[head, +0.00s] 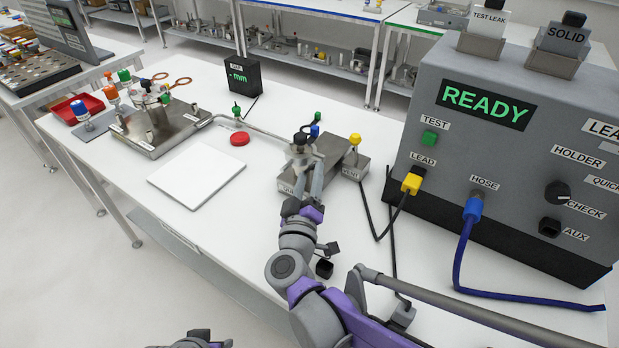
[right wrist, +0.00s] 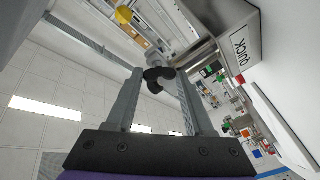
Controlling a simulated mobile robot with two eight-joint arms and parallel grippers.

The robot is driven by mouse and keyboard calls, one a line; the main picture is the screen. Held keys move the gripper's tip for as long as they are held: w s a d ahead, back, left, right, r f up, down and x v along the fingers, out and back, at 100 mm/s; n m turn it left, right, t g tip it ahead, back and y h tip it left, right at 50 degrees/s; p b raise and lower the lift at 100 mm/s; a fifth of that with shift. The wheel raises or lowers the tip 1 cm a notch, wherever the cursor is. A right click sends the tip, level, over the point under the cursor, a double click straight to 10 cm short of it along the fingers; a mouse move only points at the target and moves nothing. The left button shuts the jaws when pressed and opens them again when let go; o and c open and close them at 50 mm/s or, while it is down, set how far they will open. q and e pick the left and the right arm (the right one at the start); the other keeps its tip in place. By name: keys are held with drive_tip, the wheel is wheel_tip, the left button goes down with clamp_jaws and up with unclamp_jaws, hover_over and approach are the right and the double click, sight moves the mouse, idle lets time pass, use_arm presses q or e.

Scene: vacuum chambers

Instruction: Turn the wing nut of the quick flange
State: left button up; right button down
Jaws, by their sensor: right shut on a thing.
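The quick flange (head: 301,160) is a round metal fitting at the end of a thin metal pipe, by a grey block. Its dark wing nut (head: 300,139) shows at the top of the fitting; in the right wrist view the black wing nut (right wrist: 157,78) lies between the fingertips. My right gripper (head: 312,172) reaches in from the front and is shut on the wing nut. The fingers partly hide the fitting in the head view. Only a piece of my left arm shows at the bottom edge; its gripper is out of sight.
The grey block (head: 334,160) holds blue, green and yellow-topped parts close by. The leak detector (head: 500,150), reading READY, stands right with yellow and blue cables. A white pad (head: 197,176), red button (head: 239,138) and metal plate (head: 158,131) are left.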

drive_tip(key=shift+f+m+t, duration=0.1)
drive_tip(key=shift+m+t, duration=0.2)
drive_tip(key=shift+m, duration=0.4)
drive_tip(key=shift+c, duration=1.4)
unclamp_jaws()
wheel_tip(320, 180, up, 10)
drive_tip(key=p, duration=0.2)
